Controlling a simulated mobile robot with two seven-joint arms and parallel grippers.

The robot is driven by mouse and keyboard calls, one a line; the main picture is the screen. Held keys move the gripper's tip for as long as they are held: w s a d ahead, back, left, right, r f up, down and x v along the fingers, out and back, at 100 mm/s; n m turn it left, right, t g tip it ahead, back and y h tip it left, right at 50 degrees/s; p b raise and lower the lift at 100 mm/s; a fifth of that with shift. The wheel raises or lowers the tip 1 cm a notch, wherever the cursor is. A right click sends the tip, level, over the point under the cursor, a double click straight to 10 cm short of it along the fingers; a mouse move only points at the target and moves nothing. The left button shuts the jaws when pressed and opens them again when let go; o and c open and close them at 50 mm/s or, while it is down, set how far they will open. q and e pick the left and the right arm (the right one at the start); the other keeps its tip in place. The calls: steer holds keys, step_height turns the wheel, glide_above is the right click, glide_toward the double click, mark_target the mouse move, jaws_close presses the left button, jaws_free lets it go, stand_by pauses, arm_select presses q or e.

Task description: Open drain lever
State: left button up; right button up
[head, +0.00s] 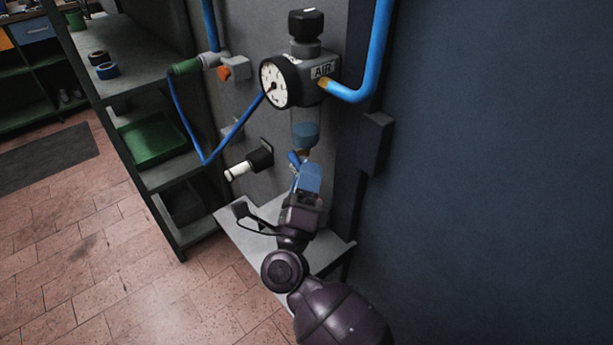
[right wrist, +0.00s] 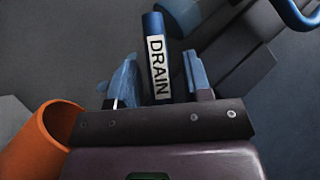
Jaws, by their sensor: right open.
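The drain lever (right wrist: 156,50) is a blue bar with a white label reading DRAIN. In the right wrist view it stands nearly upright, slightly tilted, between the two blue fingers of my right gripper (right wrist: 160,78). The fingers are open, with a gap visible on each side of the lever. In the head view my right gripper (head: 302,172) is just below the air unit's bowl (head: 305,134). A small blue piece, apparently the lever (head: 293,159), shows at its fingertips, and the rest is hidden. My left gripper is not in view.
The air unit has a round gauge (head: 279,82) and a blue pipe (head: 374,60) to its right. A black fitting with a white handle (head: 240,171) sticks out at left. A grey bench (head: 243,237) lies below. An orange cylinder (right wrist: 38,143) is beside the gripper in the wrist view.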

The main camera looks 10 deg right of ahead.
steer(key=b+v, duration=0.1)
steer(key=v, duration=1)
steer(key=shift+d+r, duration=0.1)
